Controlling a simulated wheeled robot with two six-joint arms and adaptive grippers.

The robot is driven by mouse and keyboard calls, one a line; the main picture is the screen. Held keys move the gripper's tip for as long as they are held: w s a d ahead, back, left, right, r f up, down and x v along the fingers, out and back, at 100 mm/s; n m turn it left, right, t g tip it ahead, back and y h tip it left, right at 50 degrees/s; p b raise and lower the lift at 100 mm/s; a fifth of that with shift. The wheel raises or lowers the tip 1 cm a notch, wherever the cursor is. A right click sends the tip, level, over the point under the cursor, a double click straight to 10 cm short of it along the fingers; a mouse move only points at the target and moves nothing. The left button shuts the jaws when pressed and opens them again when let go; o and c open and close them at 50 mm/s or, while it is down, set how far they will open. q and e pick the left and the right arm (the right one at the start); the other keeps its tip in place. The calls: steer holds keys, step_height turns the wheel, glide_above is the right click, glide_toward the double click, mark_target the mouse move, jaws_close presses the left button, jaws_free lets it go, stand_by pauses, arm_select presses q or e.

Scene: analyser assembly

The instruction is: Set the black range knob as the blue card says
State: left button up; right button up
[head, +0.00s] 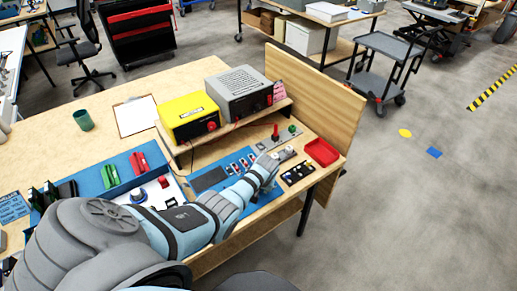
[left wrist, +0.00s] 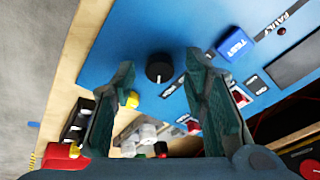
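The black range knob (left wrist: 159,68) sits on the blue panel (left wrist: 190,25) in the left wrist view, with a short white mark on its lower part. My left gripper (left wrist: 160,60) is open, with one finger on each side of the knob in the picture and clear gaps on both sides. In the head view my left arm reaches over the bench to the blue panel (head: 231,197) and hides the knob. A blue card (head: 14,207) with white print lies at the bench's left; its print is too small to read. My right gripper is not in view.
A blue TEST button (left wrist: 234,44) and a yellow button (left wrist: 132,99) are near the fingers. A red tray (head: 322,152) stands at the right. A yellow box (head: 187,115) and a grey box (head: 239,93) stand on a shelf behind the panel.

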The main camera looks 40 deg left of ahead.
arm_select(q)
steer(key=v, duration=1.2)
